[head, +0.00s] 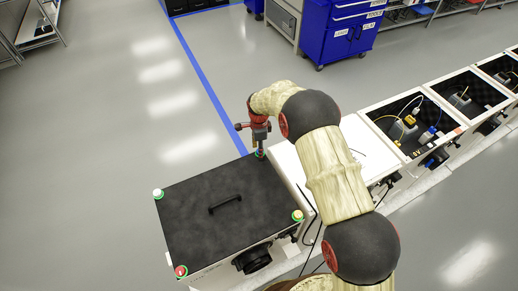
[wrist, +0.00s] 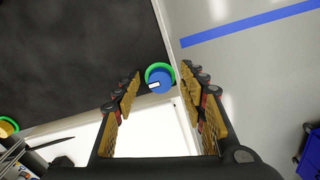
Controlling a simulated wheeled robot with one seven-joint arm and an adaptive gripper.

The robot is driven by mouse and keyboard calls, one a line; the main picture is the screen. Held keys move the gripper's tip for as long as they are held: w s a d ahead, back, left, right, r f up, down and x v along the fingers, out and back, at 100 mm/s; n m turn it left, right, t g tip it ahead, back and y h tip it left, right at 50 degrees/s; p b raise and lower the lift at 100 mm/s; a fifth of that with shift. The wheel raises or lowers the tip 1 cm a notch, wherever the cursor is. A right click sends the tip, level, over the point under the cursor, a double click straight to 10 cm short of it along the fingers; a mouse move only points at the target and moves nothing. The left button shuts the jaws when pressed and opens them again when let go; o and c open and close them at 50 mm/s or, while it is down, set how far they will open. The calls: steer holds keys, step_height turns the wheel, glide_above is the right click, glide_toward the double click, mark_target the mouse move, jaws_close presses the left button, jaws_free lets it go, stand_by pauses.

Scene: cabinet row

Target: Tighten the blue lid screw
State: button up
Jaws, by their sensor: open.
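The black lid (head: 232,222) with a dark handle (head: 225,204) covers a box in the head view. The blue lid screw (wrist: 160,84) is at a lid corner in the wrist view, with a green ring partly around it and a small white mark on it. In the head view my gripper (head: 258,148) hangs over the lid's far right corner and mostly hides this screw. In the wrist view my gripper (wrist: 164,82) is open, one finger on each side of the blue screw. Gaps show on both sides. I cannot tell the height between fingertips and screw.
Other lid corners hold a green-and-white screw (head: 158,194), a red screw (head: 181,270) and a yellow screw (head: 297,215). A white surface adjoins the lid, and open boxes with cables (head: 408,124) continue to the right. The floor on the left is clear.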

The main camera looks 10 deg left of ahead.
steer(key=shift+r, duration=0.1)
step_height(320, 180, up, 12)
stand_by(0.5)
stand_by(0.4)
